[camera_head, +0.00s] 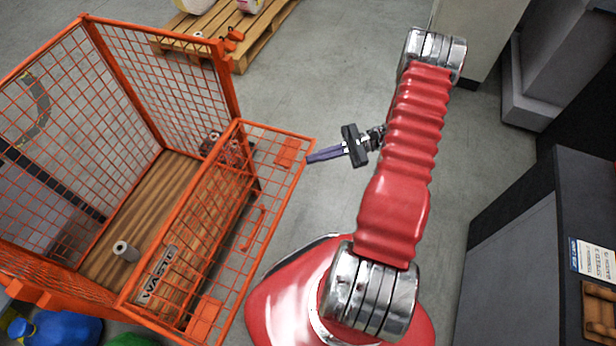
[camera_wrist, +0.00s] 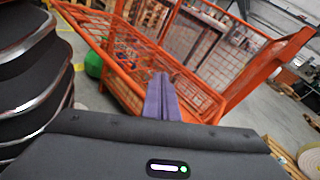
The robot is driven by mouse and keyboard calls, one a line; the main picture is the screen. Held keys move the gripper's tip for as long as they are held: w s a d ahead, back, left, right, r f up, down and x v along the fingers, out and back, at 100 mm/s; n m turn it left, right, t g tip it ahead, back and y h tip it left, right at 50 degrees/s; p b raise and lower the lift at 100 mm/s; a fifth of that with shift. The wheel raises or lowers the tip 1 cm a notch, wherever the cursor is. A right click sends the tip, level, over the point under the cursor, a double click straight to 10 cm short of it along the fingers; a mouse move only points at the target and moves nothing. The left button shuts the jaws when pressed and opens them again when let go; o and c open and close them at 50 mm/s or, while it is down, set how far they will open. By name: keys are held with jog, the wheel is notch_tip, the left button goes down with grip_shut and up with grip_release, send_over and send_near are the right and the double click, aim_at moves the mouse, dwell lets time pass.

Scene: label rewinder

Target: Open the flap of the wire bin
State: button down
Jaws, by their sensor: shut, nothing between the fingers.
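The orange wire bin (camera_head: 85,20) stands on the left of the head view. It also shows in the wrist view (camera_wrist: 262,62). Its mesh flap (camera_head: 262,213) is folded outward from the top of the low front wall, towards my side. A handle and two orange plates are on it. I cannot tell its exact angle. My gripper (camera_head: 310,158) has purple fingers, pressed together and empty. It is just right of the flap's far outer corner; whether they touch is not clear. In the wrist view the fingers (camera_wrist: 161,97) point towards the bin and cover part of it.
A spool (camera_head: 126,251) lies on the bin's wooden floor, behind the WASTE sign (camera_head: 160,275). A pallet (camera_head: 225,30) stands beyond the bin. A dark machine (camera_head: 510,240) stands on the right. Blue and green items lie at the lower left.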

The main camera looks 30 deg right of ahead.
jog(key=s+d+f+m+t+h, duration=0.1)
jog(key=s+f+m+t, duration=0.2)
jog(key=f+m+t, duration=0.2)
jog(key=s+d+f+m+t+h, duration=0.2)
jog(key=s+f+m+t, duration=0.2)
jog(key=f, duration=0.8)
jog(key=shift+d+f+m+t, duration=0.25)
jog(key=shift+m+t, duration=0.45)
jog(key=shift+t, duration=0.5)
jog(key=shift+w, duration=0.1)
jog(key=w+a+r, duration=0.5)
jog(key=w+r, duration=0.1)
jog(key=w, duration=0.2)
jog(key=shift+a, duration=0.4)
jog(key=shift+r, duration=0.15)
